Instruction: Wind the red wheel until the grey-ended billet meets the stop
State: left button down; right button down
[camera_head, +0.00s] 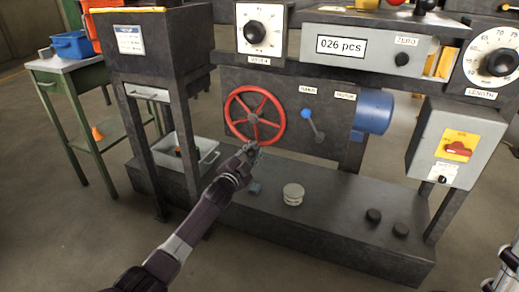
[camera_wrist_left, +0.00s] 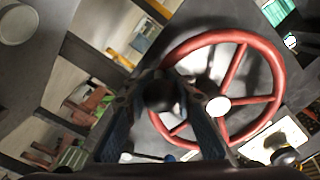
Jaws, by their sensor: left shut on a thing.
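The red wheel (camera_head: 237,97) stands upright on the front of the dark machine, with several spokes and a hub. It fills the upper right of the left wrist view (camera_wrist_left: 276,72). My left gripper (camera_head: 251,149) is at the lower rim of the wheel, in front of it. In the wrist view its dark fingers (camera_wrist_left: 163,92) are closed around a dark piece at the wheel's left side, probably its handle; the fingers hide most of it. I cannot make out the grey-ended billet or the stop in either view.
A blue-knobbed lever (camera_head: 312,124) and a blue motor (camera_head: 375,112) are right of the wheel. A pale round stack (camera_head: 293,194) and dark knobs (camera_head: 373,215) sit on the base ledge. A grey switch box (camera_head: 455,142) hangs at the right. A green table (camera_head: 85,110) stands left.

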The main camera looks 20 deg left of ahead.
pick_arm(q)
jog(key=shift+a+m, duration=0.6)
jog(key=shift+a, duration=0.25)
jog(key=c, duration=1.6)
grip_release()
jog(key=shift+d, duration=0.1)
jog(key=shift+f, duration=0.1)
jog(key=shift+s, duration=0.5)
jog(key=s, duration=1.1)
jog(key=shift+a, duration=0.2)
